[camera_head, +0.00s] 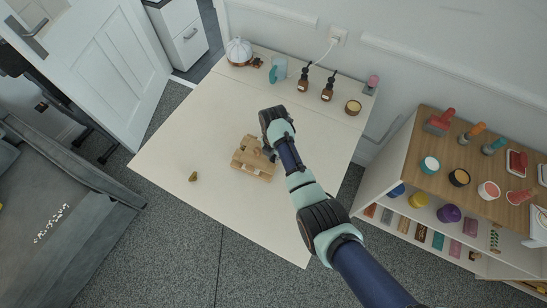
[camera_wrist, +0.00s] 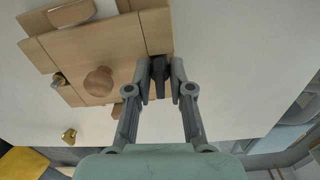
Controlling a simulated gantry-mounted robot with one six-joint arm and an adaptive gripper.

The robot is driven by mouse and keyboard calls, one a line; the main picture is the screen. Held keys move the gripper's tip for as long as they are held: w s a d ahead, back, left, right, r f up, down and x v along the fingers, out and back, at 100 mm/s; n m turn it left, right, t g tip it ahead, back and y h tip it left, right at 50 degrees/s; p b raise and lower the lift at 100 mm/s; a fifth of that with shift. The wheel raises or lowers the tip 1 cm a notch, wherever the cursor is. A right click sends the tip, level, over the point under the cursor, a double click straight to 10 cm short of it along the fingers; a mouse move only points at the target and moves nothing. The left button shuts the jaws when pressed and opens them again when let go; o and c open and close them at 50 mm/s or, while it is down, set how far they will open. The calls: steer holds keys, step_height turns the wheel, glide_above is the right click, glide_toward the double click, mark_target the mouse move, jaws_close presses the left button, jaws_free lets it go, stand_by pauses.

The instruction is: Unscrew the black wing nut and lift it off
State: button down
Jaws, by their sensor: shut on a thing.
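A wooden block assembly (camera_head: 249,167) stands on the white table and fills the upper left of the wrist view (camera_wrist: 110,45). The black wing nut (camera_wrist: 159,70) shows in the wrist view at the block's right side. My gripper (camera_wrist: 160,78) is shut on the wing nut, with one finger on each side of it. I cannot tell whether the nut is still on its thread. In the head view my gripper is mostly hidden by my arm at the block's right side.
A small brass-coloured piece (camera_head: 193,177) lies on the table left of the block; it also shows in the wrist view (camera_wrist: 69,136). A round wooden knob (camera_wrist: 99,81) and a metal fitting (camera_wrist: 59,80) are on the block. Bottles (camera_head: 304,78) and a teal jug (camera_head: 278,68) stand along the back.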

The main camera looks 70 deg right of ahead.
steer(key=shift+n, duration=0.4)
steer(key=shift+r+p, duration=0.75)
steer(key=shift+p, duration=0.15)
steer(key=shift+r+p, duration=2)
steer(key=shift+p, duration=0.1)
